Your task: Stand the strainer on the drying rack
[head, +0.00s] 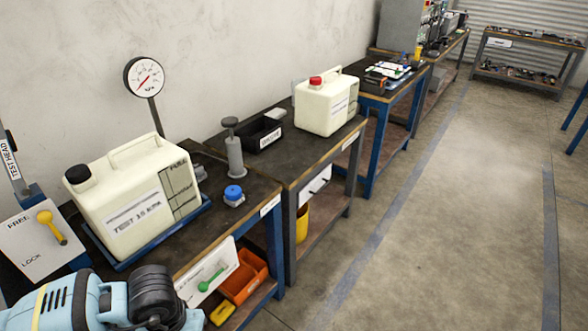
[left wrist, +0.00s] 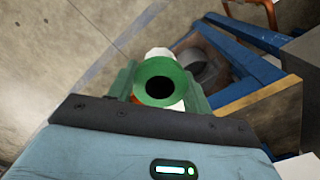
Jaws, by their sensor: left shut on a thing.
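In the left wrist view my left gripper (left wrist: 160,92) is shut on a green ring-shaped piece (left wrist: 182,78) with a dark round opening and a white part beyond it, apparently the strainer. The ring's opening faces the camera. The held piece and my left fingers do not show in the head view, where only part of my blue arm is at the bottom left. I cannot make out a drying rack for certain in either view. My right gripper is in neither view.
A cream tank (head: 125,205) with a black cap stands on a blue tray at the near bench. A grey post (head: 235,155), a blue-topped knob (head: 233,195) and a black bin (head: 258,134) are beyond it. A red-capped jug (head: 325,108) stands farther back. The floor aisle (head: 440,210) is clear.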

